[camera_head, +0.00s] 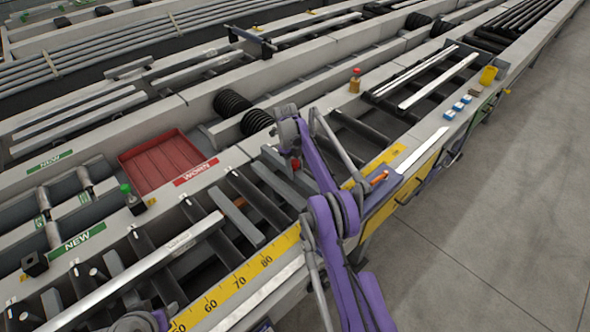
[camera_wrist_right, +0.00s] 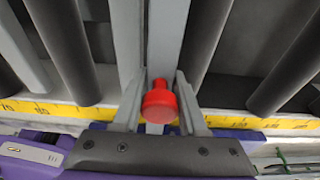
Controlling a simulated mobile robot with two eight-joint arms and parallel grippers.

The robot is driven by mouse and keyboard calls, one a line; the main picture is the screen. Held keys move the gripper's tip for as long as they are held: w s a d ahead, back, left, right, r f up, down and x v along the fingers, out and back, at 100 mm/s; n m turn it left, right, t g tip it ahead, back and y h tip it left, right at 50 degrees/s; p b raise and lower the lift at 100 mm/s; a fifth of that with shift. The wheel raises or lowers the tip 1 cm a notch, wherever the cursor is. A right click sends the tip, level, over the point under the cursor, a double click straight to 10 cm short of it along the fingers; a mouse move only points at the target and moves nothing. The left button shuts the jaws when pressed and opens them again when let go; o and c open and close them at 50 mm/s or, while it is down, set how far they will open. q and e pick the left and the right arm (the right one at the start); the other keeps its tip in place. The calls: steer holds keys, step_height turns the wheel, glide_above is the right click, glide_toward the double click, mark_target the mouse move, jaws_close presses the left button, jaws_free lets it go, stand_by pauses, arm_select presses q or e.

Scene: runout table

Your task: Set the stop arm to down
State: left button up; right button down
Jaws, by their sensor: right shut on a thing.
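The stop arm shows in the right wrist view as a grey bar (camera_wrist_right: 165,40) running away from its red knob (camera_wrist_right: 160,104). The red knob also shows in the head view (camera_head: 295,164), by the rollers of the runout table. My right gripper (camera_wrist_right: 161,94) is shut on the red knob, with one finger on each side of it. In the head view my right gripper (camera_head: 292,150) hides much of the bar, so I cannot tell whether the stop arm is raised or lowered. My left gripper is not in view.
A yellow scale (camera_head: 240,280) runs along the table's front rail. A red tray (camera_head: 160,160) lies behind the WORN label (camera_head: 196,172). A long metal bar (camera_head: 140,275) lies across the rollers at left. A red-topped post (camera_head: 355,80) stands farther back. The floor at right is clear.

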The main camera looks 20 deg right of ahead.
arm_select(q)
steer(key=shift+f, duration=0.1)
arm_select(e)
steer(key=shift+f, duration=0.15)
steer(key=shift+c, duration=2.4)
jaws_free()
steer(key=r, duration=0.4)
steer(key=w+r+p, duration=0.1)
steer(key=r, duration=0.1)
steer(key=shift+a, duration=0.2)
steer(key=shift+w+r, duration=0.15)
steer(key=shift+r, duration=0.55)
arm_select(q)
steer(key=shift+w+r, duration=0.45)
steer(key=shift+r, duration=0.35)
